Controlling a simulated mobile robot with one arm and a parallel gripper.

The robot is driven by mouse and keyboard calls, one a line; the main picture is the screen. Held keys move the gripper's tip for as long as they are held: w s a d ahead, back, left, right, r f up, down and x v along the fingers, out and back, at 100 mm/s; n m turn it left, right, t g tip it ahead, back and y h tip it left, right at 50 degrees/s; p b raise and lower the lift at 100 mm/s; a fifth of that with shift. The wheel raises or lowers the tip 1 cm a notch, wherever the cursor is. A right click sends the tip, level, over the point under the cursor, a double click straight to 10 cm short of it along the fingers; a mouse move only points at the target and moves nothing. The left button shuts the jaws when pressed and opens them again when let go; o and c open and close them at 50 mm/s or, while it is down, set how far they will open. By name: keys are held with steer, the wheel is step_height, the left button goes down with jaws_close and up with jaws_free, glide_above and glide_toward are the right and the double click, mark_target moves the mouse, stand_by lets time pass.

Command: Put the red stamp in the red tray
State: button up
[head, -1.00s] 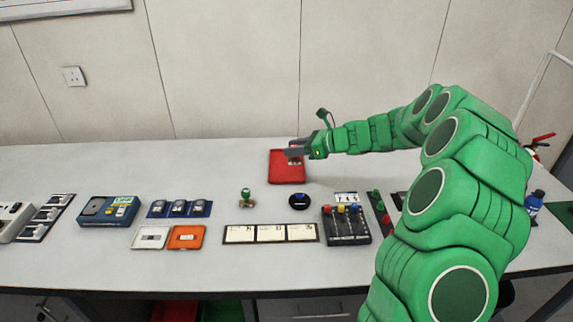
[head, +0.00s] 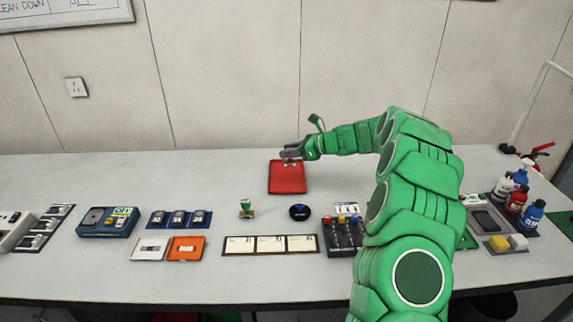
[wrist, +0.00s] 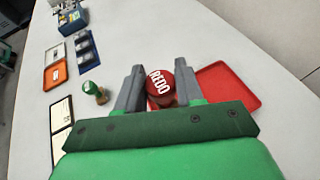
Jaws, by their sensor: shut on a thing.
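The red stamp (wrist: 160,88) has a round red top lettered REDO. My gripper (wrist: 158,74) is shut on it, with one grey finger on each side. In the head view my gripper (head: 291,154) is at the far edge of the red tray (head: 287,181), and the stamp is hard to make out there. The red tray (wrist: 232,88) also shows in the wrist view, just right of the stamp and partly behind the right finger. The stamp's base is hidden, so I cannot tell its height or whether it touches anything.
A green stamp (head: 246,208) and a dark round blue-topped item (head: 299,212) stand in front of the tray. A switch box (head: 343,236), a card strip (head: 270,245) and an orange tray (head: 186,248) lie nearer the front. The table left of the tray is clear.

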steer(key=shift+w+a+f, duration=0.2)
steer(key=shift+w+f, duration=1.5)
steer(key=shift+w, duration=0.05)
steer(key=shift+w+a+f, duration=0.2)
steer(key=shift+w+f, duration=1.45)
steer(key=shift+w, duration=0.05)
steer(key=shift+w+f, duration=0.2)
steer(key=shift+f, duration=1.55)
steer(key=shift+f, duration=0.1)
steer(key=o, duration=1)
